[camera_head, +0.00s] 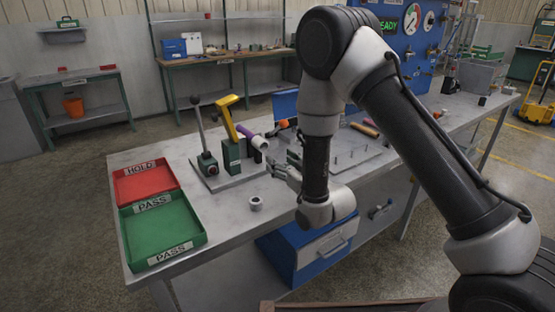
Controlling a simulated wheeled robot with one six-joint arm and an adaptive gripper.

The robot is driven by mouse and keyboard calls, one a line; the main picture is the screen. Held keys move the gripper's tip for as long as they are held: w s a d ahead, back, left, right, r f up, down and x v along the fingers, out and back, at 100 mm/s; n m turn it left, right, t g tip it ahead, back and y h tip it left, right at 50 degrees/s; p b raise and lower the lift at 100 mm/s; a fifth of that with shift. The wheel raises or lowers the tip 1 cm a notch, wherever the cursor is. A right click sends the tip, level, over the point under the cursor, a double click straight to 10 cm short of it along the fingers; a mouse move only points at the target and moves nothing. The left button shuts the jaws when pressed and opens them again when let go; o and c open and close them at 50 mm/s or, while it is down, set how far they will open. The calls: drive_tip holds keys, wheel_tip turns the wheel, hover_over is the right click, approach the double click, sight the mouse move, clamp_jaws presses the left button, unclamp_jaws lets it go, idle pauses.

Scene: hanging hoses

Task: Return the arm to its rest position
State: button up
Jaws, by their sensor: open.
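My arm rises from the lower right, bends at the top, and its forearm hangs down over the front of the grey workbench (225,235). My gripper (270,170) points left, above the bench top. Its jaws are open, with nothing seen between them. It is close to the end of a purple hose piece with a white tip (261,143); I cannot tell whether they touch. A small metal ring (255,204) lies on the bench below and left of the gripper. The rest of the gripper is partly hidden by my wrist.
A red HOLD tray (146,181) and a green PASS tray (164,230) are at the bench's left. A lever fixture (207,160) and a yellow-handled clamp (228,120) stand left of my gripper. A blue gauge panel (400,45) is behind. Bench space around the ring is clear.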

drive_tip(key=w+d+r+m+g+h, duration=0.25)
drive_tip(key=d+r+h, duration=0.25)
drive_tip(key=d+r, duration=0.55)
drive_tip(key=s+d+r+m+g+h, duration=0.1)
drive_tip(key=s+d+r, duration=0.2)
drive_tip(key=d, duration=0.3)
drive_tip(key=s+d+r+g+h, duration=0.1)
drive_tip(key=s+d+r, duration=0.2)
drive_tip(key=d, duration=0.2)
drive_tip(key=s+d+r+m+g+h, duration=0.1)
drive_tip(key=s+d, duration=0.3)
drive_tip(key=s, duration=0.6)
drive_tip(key=s+d+r+m+g+h, duration=0.1)
drive_tip(key=s+d+g, duration=0.2)
drive_tip(key=s, duration=0.7)
drive_tip(key=s+d+r+m+g+h, duration=0.1)
drive_tip(key=s+d+g, duration=0.1)
drive_tip(key=s+d, duration=0.4)
drive_tip(key=s, duration=0.4)
drive_tip(key=shift+d+r, duration=0.3)
drive_tip(key=shift+r, duration=0.05)
